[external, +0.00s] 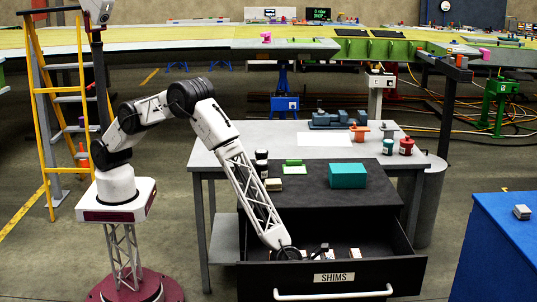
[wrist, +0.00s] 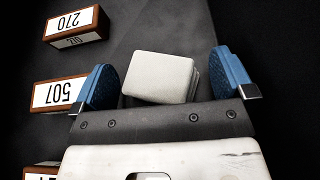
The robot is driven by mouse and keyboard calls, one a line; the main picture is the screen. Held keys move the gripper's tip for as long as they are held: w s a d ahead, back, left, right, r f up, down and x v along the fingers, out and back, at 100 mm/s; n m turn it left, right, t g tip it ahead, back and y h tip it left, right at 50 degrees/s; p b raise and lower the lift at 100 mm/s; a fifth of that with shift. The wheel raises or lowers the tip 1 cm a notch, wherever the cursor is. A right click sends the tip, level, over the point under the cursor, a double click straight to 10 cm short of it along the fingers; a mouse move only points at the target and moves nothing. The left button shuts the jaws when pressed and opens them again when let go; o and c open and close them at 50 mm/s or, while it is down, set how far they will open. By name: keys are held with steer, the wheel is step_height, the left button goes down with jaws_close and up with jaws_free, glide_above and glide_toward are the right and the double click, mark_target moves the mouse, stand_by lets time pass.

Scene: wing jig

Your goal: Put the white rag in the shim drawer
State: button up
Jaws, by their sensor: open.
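The white rag (wrist: 158,78) is a folded pale pad in the wrist view, lying over the dark drawer floor between my two blue fingertips. My gripper (wrist: 168,88) is open around it, with a visible gap at the right finger; contact at the left finger is hard to tell. In the external view my gripper (external: 290,253) is down inside the pulled-out shim drawer (external: 395,275), labelled SHIMS, at its left part. The rag cannot be made out clearly there.
Labelled shim blocks 507 (wrist: 62,94) and 270 (wrist: 77,26) lie left of my gripper in the wrist view. The drawer's right side has room.

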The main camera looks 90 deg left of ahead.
steer(key=shift+v, duration=3.5)
steer(key=a+r+m+g+h, duration=0.1)
steer(key=a+r+m, duration=0.3)
steer(key=a+r, duration=0.45)
steer(key=a+r+m+g+h, duration=0.15)
steer(key=a+r+m, duration=0.4)
steer(key=r, duration=0.55)
steer(key=s+a+r+m+g+h, duration=0.1)
steer(key=s+a+r+m, duration=0.35)
steer(key=a+r, duration=0.35)
steer(key=s+a+r+m+g, duration=0.1)
steer(key=s+a+r+m, duration=0.3)
steer(key=s+a+r, duration=0.4)
steer(key=s+a+r+m+g, duration=0.1)
steer(key=s+a+r+m, duration=0.3)
steer(key=s+a, duration=0.55)
steer(key=s+a+r+m+g, duration=0.2)
steer(key=s+a+m, duration=0.4)
steer(key=s+a, duration=0.3)
steer(key=s+a+f+m+g+y, duration=0.1)
steer(key=s+a+m, duration=0.3)
steer(key=s+a, duration=0.3)
steer(key=s+a+f+m+g+y, duration=0.1)
steer(key=s+a+m, duration=0.3)
steer(key=s, duration=1.4)
steer(key=a+g+y, duration=0.1)
steer(key=a, duration=0.2)
steer(key=shift+a, duration=0.15)
